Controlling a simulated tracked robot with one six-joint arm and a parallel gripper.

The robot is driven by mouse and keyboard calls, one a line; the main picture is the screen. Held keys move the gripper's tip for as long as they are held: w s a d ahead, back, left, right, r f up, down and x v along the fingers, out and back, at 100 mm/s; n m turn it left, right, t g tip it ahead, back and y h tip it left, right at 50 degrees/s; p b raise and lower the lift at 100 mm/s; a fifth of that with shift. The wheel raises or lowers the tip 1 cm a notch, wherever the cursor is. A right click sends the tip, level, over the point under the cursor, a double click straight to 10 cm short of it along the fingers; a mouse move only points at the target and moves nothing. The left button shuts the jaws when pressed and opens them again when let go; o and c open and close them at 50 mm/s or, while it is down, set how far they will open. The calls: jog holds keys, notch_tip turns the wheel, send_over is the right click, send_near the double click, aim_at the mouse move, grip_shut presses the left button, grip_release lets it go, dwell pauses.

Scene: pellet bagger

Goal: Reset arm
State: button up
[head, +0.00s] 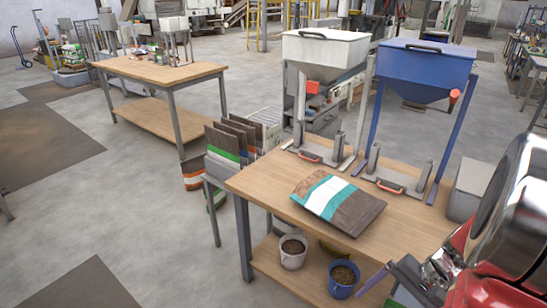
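My arm comes in at the lower right, a large chrome and red shape. My gripper (385,284) is low in the head view, by the front right of the near workbench (255,192). One purple-grey finger shows; the rest is turned away or cut off, so I cannot tell if it is open or holds anything. A filled bag (338,203) with brown, teal and white bands lies flat on the benchtop, apart from my gripper.
A white hopper (325,50) and a blue hopper (425,68) stand at the bench's back. A white bucket (292,252) and a blue bucket (343,279) sit on the lower shelf. Upright bags fill a rack (212,178) at left. Floor is open on the left.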

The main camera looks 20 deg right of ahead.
jog(key=w+a+r+n+t+h, duration=0.2)
jog(key=a+r+n, duration=0.4)
jog(key=a+r, duration=0.3)
jog(key=w+a+r+n+t+h, duration=0.1)
jog(key=a+r+n+t+h, duration=0.1)
jog(key=a+r+n, duration=0.4)
jog(key=a+r+h, duration=0.1)
jog(key=a+r, duration=0.2)
jog(key=a, duration=0.3)
jog(key=shift+w+r, duration=0.35)
jog(key=shift+w, duration=0.05)
jog(key=shift+c, duration=0.6)
